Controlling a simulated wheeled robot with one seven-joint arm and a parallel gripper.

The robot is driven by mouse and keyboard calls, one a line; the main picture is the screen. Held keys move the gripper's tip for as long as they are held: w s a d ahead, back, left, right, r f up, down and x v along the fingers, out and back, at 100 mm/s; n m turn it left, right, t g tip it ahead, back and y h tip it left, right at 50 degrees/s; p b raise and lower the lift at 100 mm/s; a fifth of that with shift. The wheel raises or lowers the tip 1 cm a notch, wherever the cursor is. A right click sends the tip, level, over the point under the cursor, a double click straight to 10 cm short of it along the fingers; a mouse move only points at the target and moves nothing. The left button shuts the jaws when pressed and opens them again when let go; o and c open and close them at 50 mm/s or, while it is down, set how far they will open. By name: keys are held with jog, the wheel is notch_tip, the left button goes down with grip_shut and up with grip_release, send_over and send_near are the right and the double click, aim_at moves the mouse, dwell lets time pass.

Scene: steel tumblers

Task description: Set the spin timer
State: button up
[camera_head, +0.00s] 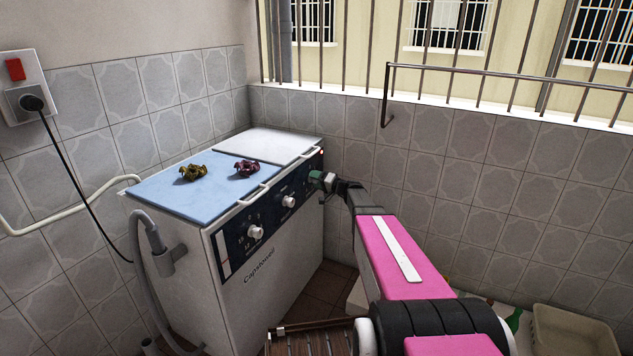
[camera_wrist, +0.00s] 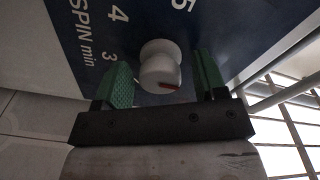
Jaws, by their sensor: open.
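The spin timer knob (camera_wrist: 158,66) is a round white knob with a red mark on its side. It sits on a dark blue panel (camera_wrist: 235,30) printed "SPIN min", with 3, 4 and 5 visible. My gripper (camera_wrist: 161,72) is open, with one green finger on each side of the knob. In the head view my gripper (camera_head: 322,181) is at the right end of the panel on the white twin-tub washer (camera_head: 285,255) and hides the spin knob.
Two other white knobs, a left one (camera_head: 255,232) and a middle one (camera_head: 289,201), stick out of the panel. A grey hose (camera_head: 150,260) hangs at the left. A tiled wall is close behind.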

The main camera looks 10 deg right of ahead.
jog(key=shift+c, duration=0.3)
jog(key=c, duration=0.9)
jog(key=shift+o, duration=0.2)
jog(key=m, duration=0.5)
jog(key=m+g, duration=0.1)
jog(key=m, duration=0.4)
jog(key=shift+m, duration=0.3)
